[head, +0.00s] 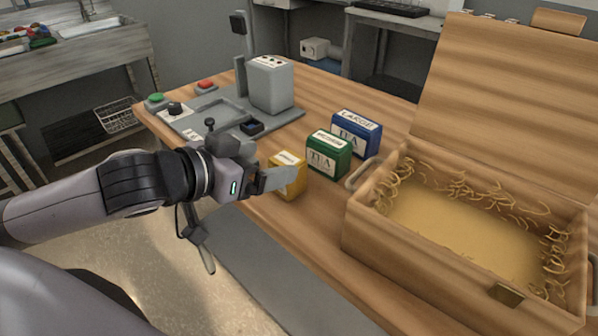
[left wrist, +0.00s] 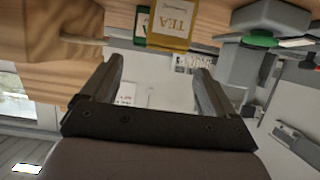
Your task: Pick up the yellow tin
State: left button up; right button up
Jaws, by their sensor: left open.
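The yellow tin (head: 289,176) stands on the wooden table, the smallest in a row with a green tin and a blue tin. My left gripper (head: 280,179) is in front of it in the head view, and its finger covers part of the tin. In the left wrist view the yellow tin (left wrist: 172,22) shows beyond the fingertips, near the top edge, with a TEA label. My left gripper (left wrist: 158,75) is open, with nothing between its fingers there. My right gripper is not in view.
The green tin (head: 328,154) and blue tin (head: 357,133) stand close behind, to the right. An open wooden crate (head: 390,239) with straw is at right. A grey device (head: 270,84) on a base plate stands behind. A grey mat (head: 275,275) lies along the front.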

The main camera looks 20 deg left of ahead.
aim_at(285, 160)
pick_arm(q)
jog(key=shift+a+f+x, duration=0.1)
jog(key=shift+f+x, duration=0.05)
jog(key=shift+x, duration=1.05)
jog(key=shift+a+f+x, duration=0.15)
jog(key=shift+x, duration=1)
jog(key=shift+a+f+x, duration=0.1)
jog(key=shift+f+x, duration=0.05)
jog(key=shift+x, duration=1.05)
jog(key=c, duration=1)
jog(key=shift+c, duration=0.9)
jog(key=shift+r, duration=0.15)
